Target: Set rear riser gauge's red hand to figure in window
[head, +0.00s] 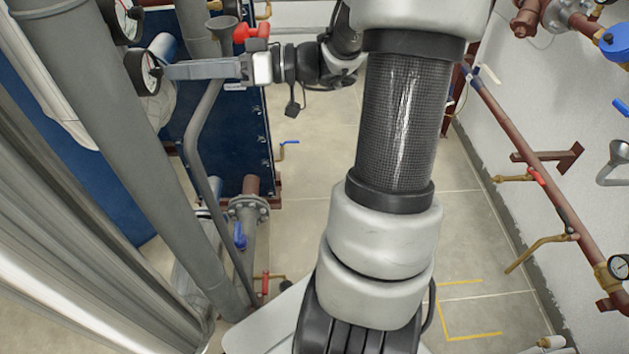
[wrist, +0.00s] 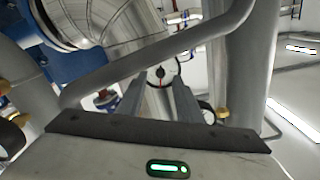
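In the head view a round white-faced gauge (head: 147,72) with a dark rim sits on a thick grey vertical pipe at the upper left. A second such gauge (head: 126,19) sits above it. I cannot tell by label which is the rear riser gauge. My gripper (head: 167,71) reaches left, its fingertips close to the lower gauge's face; contact is unclear. No window figure is readable.
A grey bent pipe (head: 194,140) runs down beside the thick grey pipe (head: 110,120), below my gripper. A blue plate exchanger (head: 232,130) stands behind. Brown pipes (head: 520,130) with valves line the right wall. The floor (head: 300,160) between is clear.

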